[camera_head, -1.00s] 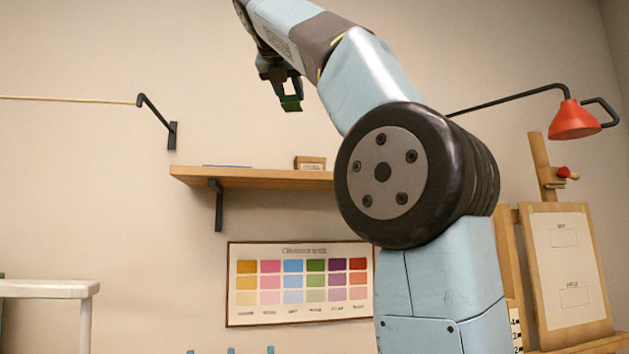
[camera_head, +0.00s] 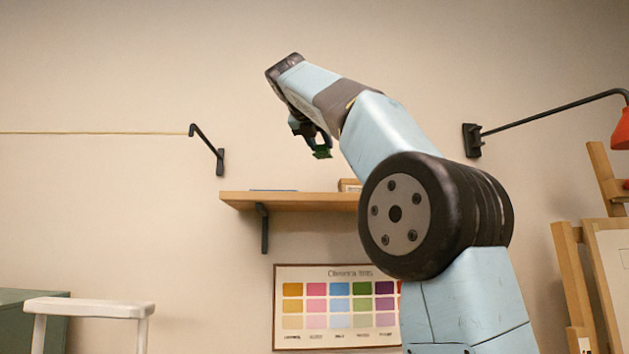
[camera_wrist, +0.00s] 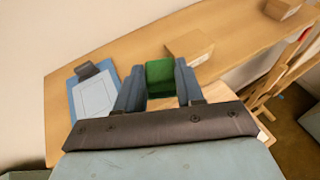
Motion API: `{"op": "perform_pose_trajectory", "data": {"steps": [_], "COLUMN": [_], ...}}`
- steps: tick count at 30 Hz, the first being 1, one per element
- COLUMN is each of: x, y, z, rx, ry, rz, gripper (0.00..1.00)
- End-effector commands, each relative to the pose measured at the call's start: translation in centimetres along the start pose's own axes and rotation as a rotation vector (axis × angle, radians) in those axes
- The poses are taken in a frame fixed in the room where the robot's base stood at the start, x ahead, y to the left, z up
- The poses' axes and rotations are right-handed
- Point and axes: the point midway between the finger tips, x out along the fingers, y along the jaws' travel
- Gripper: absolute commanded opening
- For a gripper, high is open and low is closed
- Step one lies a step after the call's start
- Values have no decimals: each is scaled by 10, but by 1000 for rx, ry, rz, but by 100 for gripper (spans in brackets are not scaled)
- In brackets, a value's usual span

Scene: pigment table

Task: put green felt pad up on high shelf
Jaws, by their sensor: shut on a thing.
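The green felt pad (camera_wrist: 160,72) is a small green block held between the two fingers of my gripper (camera_wrist: 160,88) in the wrist view. In the head view the pad (camera_head: 322,153) shows at the tip of my gripper (camera_head: 315,142), above the wooden high shelf (camera_head: 300,200) and apart from it. In the wrist view the shelf (camera_wrist: 120,57) spreads below and beyond the fingers, with bare wood around the pad. My gripper is shut on the pad.
On the shelf lie a blue board with a white sheet (camera_wrist: 95,98) and a dark clip, at left. A cardboard box (camera_wrist: 190,46) sits just beyond the pad, and another box (camera_wrist: 282,8) stands farther right. A white stool (camera_head: 90,306) and easel (camera_head: 590,260) flank the shelf below.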

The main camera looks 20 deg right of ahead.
Motion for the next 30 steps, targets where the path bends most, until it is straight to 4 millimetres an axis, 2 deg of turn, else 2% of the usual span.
{"op": "perform_pose_trajectory", "data": {"steps": [6, 12, 17, 25, 30], "x": [28, 47, 54, 68, 71], "y": [14, 24, 28, 31, 32], "z": [-19, -32, -36, -60, -68], "rx": [-1, -1, 0, -1, 0], "ry": [2, 1, 0, 1, 1], "rz": [-2, -2, -1, -1, 0], "gripper": [4, 4, 4, 4, 4]}}
